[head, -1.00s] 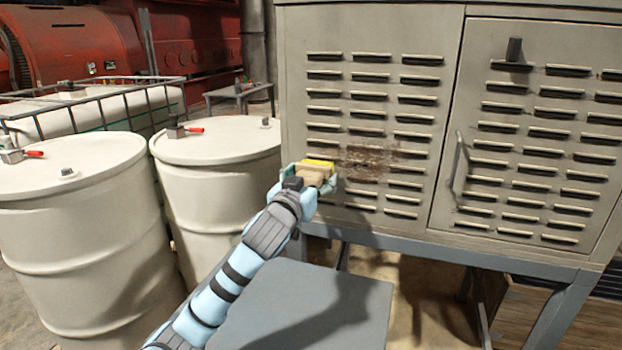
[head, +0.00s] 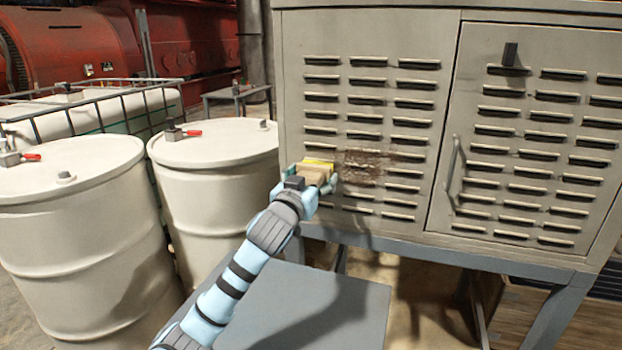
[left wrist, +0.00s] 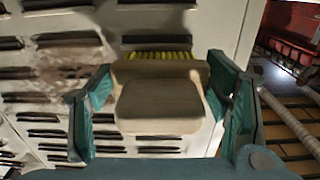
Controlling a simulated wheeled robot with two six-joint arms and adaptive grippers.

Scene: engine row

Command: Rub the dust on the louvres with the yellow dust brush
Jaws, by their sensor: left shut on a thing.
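My left gripper (head: 312,177) is shut on the dust brush (head: 312,171), which has a wooden body and yellow bristles. In the left wrist view the brush (left wrist: 160,95) sits between the two green fingers, with its yellow bristles (left wrist: 160,55) toward the louvred panel. The brush is at the left part of the louvres (head: 369,119); I cannot tell whether the bristles touch. A brown dust patch (head: 365,166) lies on the louvres just right of the brush. It also shows in the left wrist view (left wrist: 65,65), left of the brush. My right gripper is not in view.
Two white drums (head: 215,138) stand left of the cabinet (head: 292,60), with red-handled valves on top. A grey flat surface (head: 290,310) lies below my left arm. A door with a handle (head: 452,165) is on the cabinet's right side.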

